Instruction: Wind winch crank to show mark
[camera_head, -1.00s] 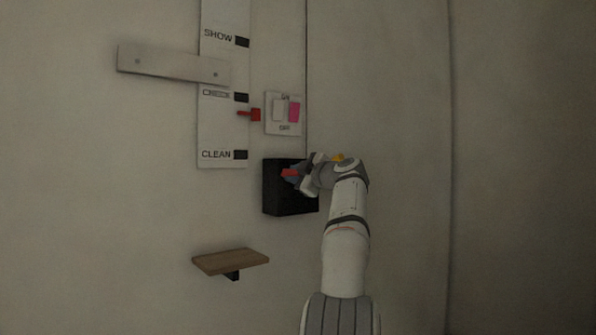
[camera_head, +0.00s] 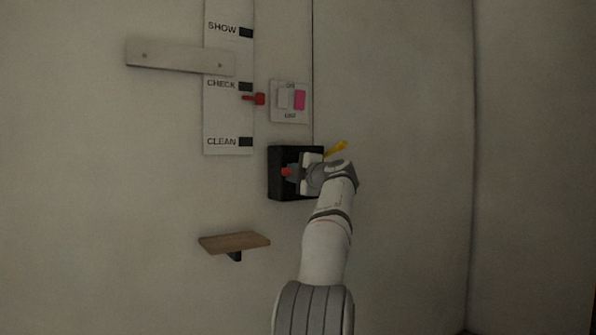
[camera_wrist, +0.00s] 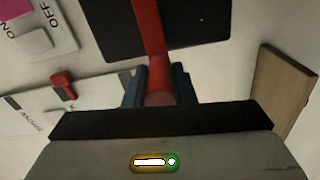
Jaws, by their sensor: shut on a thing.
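The black winch box (camera_head: 275,188) is on the wall, with a red crank (camera_head: 286,172) on its front. In the wrist view, the crank's red arm (camera_wrist: 149,28) runs down from the box to a grip between my dark fingers. My gripper (camera_wrist: 158,88) is shut on that grip; in the head view it (camera_head: 294,173) hides part of the crank and box. The white scale board (camera_head: 216,112) carries SHOW at the top, CHECK in the middle and CLEAN at the bottom, each with a dark mark. The red pointer (camera_head: 259,98) sits slightly below the CHECK mark.
A switch plate (camera_head: 289,115) with ON and OFF and a pink part is above the box. A pale bar (camera_head: 170,56) crosses the board between SHOW and CHECK. A wooden shelf (camera_head: 235,241) juts out below left. The wall to the right is bare.

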